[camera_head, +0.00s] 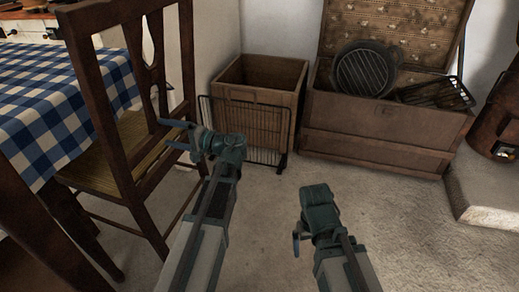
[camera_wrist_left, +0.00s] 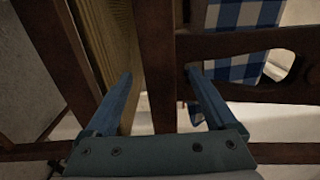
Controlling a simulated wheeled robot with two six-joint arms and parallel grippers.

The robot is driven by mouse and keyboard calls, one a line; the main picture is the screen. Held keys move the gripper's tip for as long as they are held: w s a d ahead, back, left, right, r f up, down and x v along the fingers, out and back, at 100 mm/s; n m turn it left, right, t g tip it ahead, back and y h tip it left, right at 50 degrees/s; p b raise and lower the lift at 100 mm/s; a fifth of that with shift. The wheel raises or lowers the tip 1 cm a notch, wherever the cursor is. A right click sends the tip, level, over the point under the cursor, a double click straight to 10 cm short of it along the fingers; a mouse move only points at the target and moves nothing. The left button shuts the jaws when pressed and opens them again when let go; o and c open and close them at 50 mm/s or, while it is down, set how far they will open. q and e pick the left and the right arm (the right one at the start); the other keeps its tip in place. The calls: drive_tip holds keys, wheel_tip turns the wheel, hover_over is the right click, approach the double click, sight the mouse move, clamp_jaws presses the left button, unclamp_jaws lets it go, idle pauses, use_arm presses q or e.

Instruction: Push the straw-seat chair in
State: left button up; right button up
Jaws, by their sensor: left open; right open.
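The straw-seat chair (camera_head: 88,82) is dark wood with a woven yellow-brown seat (camera_head: 100,168). It stands at the left, its back towards me, beside the table (camera_head: 45,105) with a blue-and-white checked cloth. My left gripper (camera_head: 164,133) is open at the right side of the chair back. In the left wrist view, a dark upright of the chair (camera_wrist_left: 155,65) lies between the spread fingers of my left gripper (camera_wrist_left: 160,76); I cannot tell whether they touch it. My right gripper (camera_head: 298,242) is open and empty above the floor, away from the chair.
A wooden crate (camera_head: 262,72) with a wire rack (camera_head: 245,125) before it stands at the back wall. An open chest (camera_head: 375,148) holds a round grill pan (camera_head: 365,70). A stone ledge (camera_head: 485,200) is at the right. The middle floor (camera_head: 400,215) is clear.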

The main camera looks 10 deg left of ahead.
sight(164, 132)
use_arm(q)
drive_tip(key=s+d, duration=0.1)
drive_tip(key=d, duration=0.7)
drive_tip(key=shift+d, duration=0.25)
drive_tip(key=a, duration=0.4)
drive_tip(key=w+a, duration=0.1)
drive_tip(key=a, duration=0.7)
drive_tip(key=shift+w+f, duration=0.1)
drive_tip(key=shift+w, duration=0.05)
